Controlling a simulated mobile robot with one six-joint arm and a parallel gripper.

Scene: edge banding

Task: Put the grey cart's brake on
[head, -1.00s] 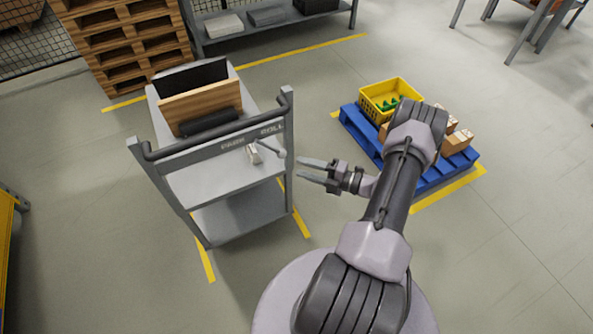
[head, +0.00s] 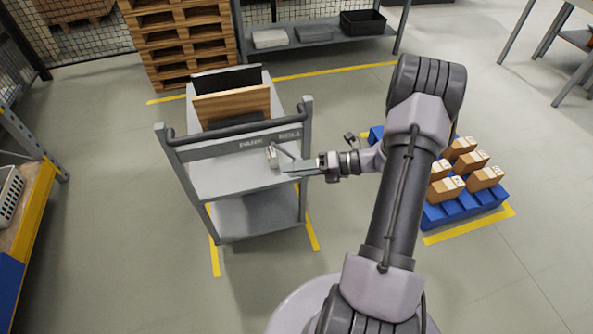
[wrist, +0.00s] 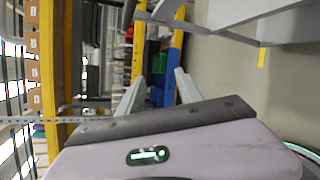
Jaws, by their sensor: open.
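The grey cart (head: 235,178) stands left of centre in the head view, with a dark push bar (head: 225,130) and a panel (head: 245,146) lettered PARK on the left and ROLL on the right. Below the panel a small pale bracket (head: 272,157) carries a thin brake lever (head: 284,152) that slants right, on the ROLL side. My gripper (head: 297,170) is open, its fingers pointing left at the cart's right upright, close to the lever's end. I cannot tell whether they touch it. In the wrist view the two fingers (wrist: 157,92) are apart with nothing between them.
Wooden boards (head: 232,105) stand on the cart's top. A blue pallet (head: 465,208) with several cartons lies right, partly behind my arm. Stacked wooden pallets (head: 180,45) and a shelf (head: 318,38) stand behind. A yellow-edged bench (head: 38,205) is at left. Floor around the cart is clear.

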